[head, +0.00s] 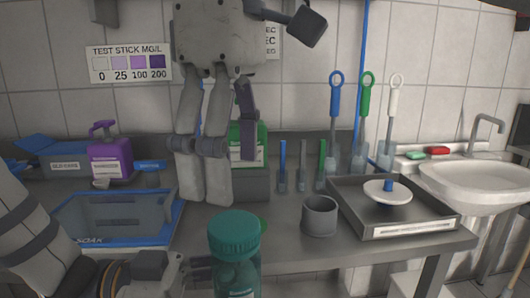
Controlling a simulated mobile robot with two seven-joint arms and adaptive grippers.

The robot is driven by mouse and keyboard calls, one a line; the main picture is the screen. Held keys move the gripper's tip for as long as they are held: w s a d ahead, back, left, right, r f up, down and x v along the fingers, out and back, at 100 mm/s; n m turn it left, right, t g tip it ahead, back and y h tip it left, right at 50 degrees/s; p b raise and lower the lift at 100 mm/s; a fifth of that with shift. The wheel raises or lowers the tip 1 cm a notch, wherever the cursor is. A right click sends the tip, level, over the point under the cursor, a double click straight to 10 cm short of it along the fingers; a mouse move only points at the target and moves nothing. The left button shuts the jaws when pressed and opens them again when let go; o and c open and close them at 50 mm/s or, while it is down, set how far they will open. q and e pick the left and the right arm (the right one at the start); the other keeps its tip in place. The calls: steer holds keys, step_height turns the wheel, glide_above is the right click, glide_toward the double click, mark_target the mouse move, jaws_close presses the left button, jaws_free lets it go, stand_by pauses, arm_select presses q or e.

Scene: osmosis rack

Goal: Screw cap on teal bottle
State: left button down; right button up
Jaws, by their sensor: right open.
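The teal bottle (236,277) stands upright at the bottom centre, its lower part cut off by the frame. A ribbed teal cap (234,229) sits at its top; I cannot tell how tightly it is seated. My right gripper (222,180) hangs fingers down above and slightly left of the cap, open, with nothing visible between its fingers. My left gripper (190,274) comes in low from the left, close beside the bottle. Its fingertips are partly hidden, so its grip on the bottle is unclear.
A grey cup (320,216) and a grey tray (420,225) with a white disc stand right of the bottle. A blue-rimmed bin (120,217) and a purple jug (110,160) are left. Behind are a green container (249,150) and several scoops. A sink (470,182) is far right.

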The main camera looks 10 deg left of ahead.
steer(key=shift+r, duration=0.5)
